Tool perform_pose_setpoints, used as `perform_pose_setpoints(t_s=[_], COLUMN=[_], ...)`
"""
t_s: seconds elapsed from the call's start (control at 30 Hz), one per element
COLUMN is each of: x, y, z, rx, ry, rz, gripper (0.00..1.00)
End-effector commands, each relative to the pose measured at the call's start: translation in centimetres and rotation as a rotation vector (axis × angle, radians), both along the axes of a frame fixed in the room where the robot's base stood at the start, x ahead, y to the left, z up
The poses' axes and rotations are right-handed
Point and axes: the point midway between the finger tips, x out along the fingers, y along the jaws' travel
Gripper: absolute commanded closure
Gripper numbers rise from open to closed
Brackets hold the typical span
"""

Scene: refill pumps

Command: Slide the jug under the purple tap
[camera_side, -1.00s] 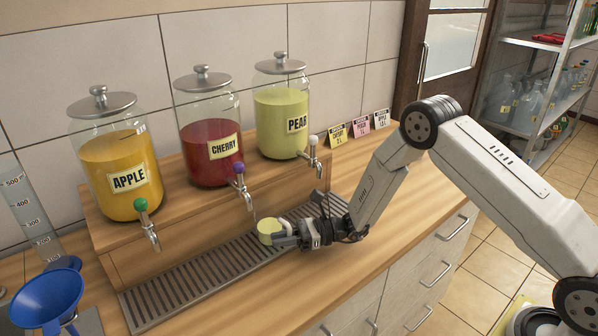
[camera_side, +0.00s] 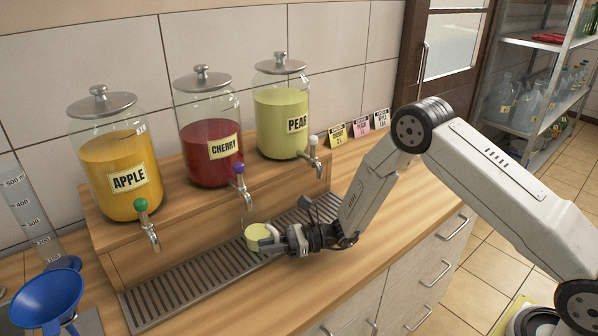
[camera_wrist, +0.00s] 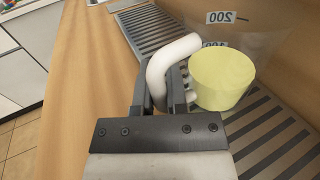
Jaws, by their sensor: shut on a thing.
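The jug (camera_wrist: 222,78) is clear, with graduation marks and pale yellow-green liquid. My gripper (camera_wrist: 167,92) is shut on its white handle (camera_wrist: 170,58) in the wrist view. In the side view the jug (camera_side: 258,238) stands upright on the slatted drip tray (camera_side: 190,282), with my gripper (camera_side: 272,243) at its right. The purple tap (camera_side: 240,180) is on the red CHERRY jar (camera_side: 212,150); its spout hangs just above the jug's left part in the picture. I cannot tell whether the spout is exactly over the jug's opening.
The APPLE jar (camera_side: 118,170) has a green tap (camera_side: 144,216) to the left. The PEAR jar (camera_side: 283,115) has a white tap (camera_side: 313,150) to the right. A blue funnel (camera_side: 48,298) stands at the far left. The tray left of the jug is clear.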

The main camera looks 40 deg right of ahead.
Motion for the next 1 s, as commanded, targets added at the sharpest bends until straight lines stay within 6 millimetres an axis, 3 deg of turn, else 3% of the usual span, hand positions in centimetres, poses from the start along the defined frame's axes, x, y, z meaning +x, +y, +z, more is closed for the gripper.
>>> perform_pose_setpoints(t_s=[0.67,0.7,0.8,0.83,1.0], x=[0.0,0.0,0.0,0.0,0.0], y=[1.4,1.4,1.4,1.4,1.4], z=[0.0,0.0,0.0,0.0,0.0], rx=[0.0,0.0,0.0,0.0,0.0], ry=[0.0,0.0,0.0,0.0,0.0], rz=[0.001,0.001,0.0,0.0,0.0], gripper=[1.0,0.8,0.49,0.43,0.43])
